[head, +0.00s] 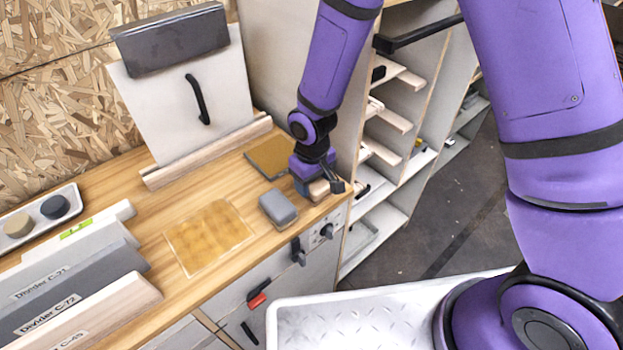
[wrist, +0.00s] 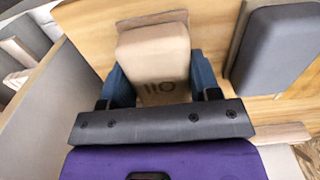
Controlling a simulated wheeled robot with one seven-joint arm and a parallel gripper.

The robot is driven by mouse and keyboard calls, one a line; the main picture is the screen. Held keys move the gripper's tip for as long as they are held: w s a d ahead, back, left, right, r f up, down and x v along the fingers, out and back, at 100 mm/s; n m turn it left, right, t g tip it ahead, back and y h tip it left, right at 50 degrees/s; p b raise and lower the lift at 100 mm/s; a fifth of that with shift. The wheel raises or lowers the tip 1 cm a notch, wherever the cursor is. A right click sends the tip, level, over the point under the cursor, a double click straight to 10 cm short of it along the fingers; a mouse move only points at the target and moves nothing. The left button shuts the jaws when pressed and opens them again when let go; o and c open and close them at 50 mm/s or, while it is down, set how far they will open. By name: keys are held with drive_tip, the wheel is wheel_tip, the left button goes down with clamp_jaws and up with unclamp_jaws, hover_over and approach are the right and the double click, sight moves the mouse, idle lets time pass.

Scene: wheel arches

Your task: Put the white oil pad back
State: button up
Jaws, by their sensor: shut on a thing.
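The oil pad (wrist: 155,62) is a pale cream block with dark lettering that reads "oil", upside down in the wrist view. My gripper (wrist: 163,92) is shut on it, with a blue finger against each side. In the head view my gripper (head: 320,186) is at the right end of the wooden bench, and a small part of the pad (head: 318,189) shows below it. Most of the pad is hidden there by my gripper. I cannot tell whether the pad touches the bench.
A grey pad (head: 278,208) lies close beside my gripper. Dividers (head: 80,270) and a tray with two pucks (head: 38,218) are at left. Open shelves (head: 400,130) stand at right.

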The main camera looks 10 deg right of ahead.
drive_tip(key=shift+f, duration=0.15)
drive_tip(key=o, duration=1.2)
wheel_tip(320, 180, up, 12)
drive_tip(key=shift+r, duration=0.2)
